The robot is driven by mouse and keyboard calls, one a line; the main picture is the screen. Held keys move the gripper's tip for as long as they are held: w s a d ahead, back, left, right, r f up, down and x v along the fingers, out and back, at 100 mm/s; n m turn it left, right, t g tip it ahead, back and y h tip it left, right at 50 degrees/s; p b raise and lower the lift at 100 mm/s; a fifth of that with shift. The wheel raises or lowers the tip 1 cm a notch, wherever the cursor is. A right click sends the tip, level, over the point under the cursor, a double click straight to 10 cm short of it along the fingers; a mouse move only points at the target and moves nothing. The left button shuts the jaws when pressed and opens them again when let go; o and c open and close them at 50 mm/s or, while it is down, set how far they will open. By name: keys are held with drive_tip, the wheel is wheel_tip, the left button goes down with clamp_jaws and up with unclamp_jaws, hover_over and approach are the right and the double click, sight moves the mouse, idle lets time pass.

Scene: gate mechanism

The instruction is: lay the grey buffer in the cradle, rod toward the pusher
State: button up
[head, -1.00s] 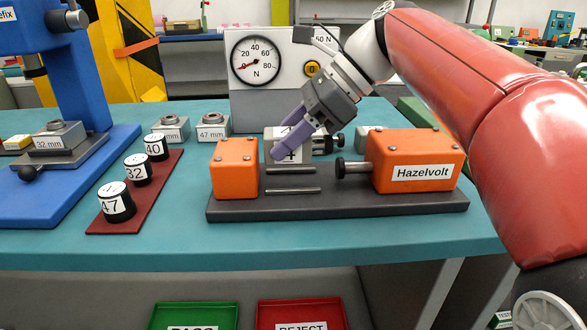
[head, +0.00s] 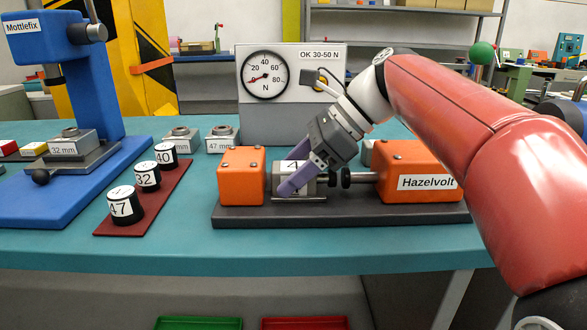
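The grey buffer (head: 292,167), with a white numbered label, sits low between the orange end block (head: 241,176) and the orange Hazelvolt block (head: 417,160). It is at the cradle's metal rails (head: 299,199); whether it fully rests on them is hard to tell. Its black rod end (head: 333,181) points right, close to the black-tipped pusher (head: 346,178); I cannot tell if they touch. My gripper (head: 290,180) comes down from the upper right, its purple fingers around the buffer. The near finger hides part of the buffer; the far finger is mostly hidden.
The force gauge (head: 265,75) behind reads near zero. A red strip (head: 145,205) with several black-and-white cylinders lies left of the dark base (head: 340,214). A blue press (head: 75,120) stands farther left. Green (head: 198,323) and red (head: 304,323) trays are below the front edge.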

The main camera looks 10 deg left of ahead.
drive_tip(key=p+v, duration=0.2)
drive_tip(key=v, duration=1)
drive_tip(key=shift+r, duration=0.15)
